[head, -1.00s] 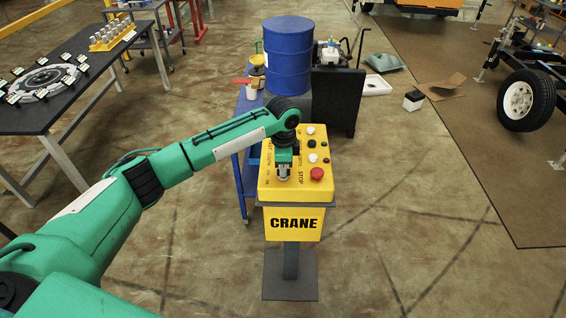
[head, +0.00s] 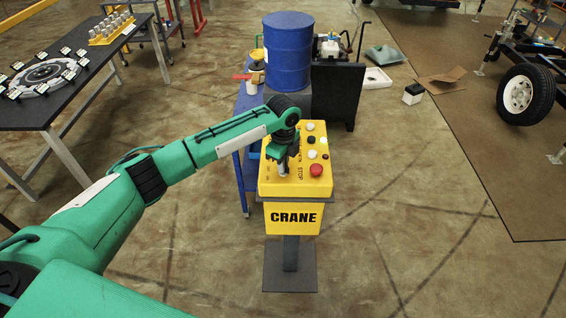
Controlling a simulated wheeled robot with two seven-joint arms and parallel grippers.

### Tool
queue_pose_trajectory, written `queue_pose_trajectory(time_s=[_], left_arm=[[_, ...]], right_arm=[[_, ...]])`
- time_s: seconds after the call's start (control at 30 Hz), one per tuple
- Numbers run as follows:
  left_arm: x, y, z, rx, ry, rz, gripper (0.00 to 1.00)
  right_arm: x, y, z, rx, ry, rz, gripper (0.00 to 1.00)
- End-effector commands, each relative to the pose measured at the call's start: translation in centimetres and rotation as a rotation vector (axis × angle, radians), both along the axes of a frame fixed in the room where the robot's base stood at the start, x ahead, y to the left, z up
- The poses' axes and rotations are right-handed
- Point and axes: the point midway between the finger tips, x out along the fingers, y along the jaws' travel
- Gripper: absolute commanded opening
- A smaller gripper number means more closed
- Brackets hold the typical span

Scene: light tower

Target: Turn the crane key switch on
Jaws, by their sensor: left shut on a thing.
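The yellow crane control box (head: 293,217) stands on a dark post in the middle of the head view, with "CRANE" on its front. Its sloped top carries a red stop button (head: 316,170) and several black and white buttons. My left gripper (head: 283,168) points down over the left part of the top and is shut on the key switch. The key switch itself is mostly hidden by the fingers, so its turn position cannot be told. My right gripper is not in view.
A blue drum (head: 287,55) and a black cart panel (head: 337,92) stand behind the box. A dark table (head: 75,95) with a round device is at the left. A trailer wheel (head: 525,95) is at the right. The floor right of the box is clear.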

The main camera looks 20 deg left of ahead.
Motion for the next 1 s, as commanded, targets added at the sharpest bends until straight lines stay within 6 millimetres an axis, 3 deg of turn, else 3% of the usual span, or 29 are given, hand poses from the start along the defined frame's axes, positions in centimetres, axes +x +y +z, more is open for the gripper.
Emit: queue_pose_trajectory(time_s=[0.37, 0.5, 0.83, 1.0], left_arm=[[0.1, -0.1, 0.2, -0.003, -0.004, -0.007, 0.00], [0.1, -0.1, 0.2, -0.002, -0.004, -0.006, 0.29], [0.1, 0.0, 0.2, -0.001, -0.002, -0.005, 0.29], [0.1, 0.0, 2.0, -0.001, -0.005, -0.005, 0.29]], right_arm=[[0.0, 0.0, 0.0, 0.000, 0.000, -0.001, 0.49], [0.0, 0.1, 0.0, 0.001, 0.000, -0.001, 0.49], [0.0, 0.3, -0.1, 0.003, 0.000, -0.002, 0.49], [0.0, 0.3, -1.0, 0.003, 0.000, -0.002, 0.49]])
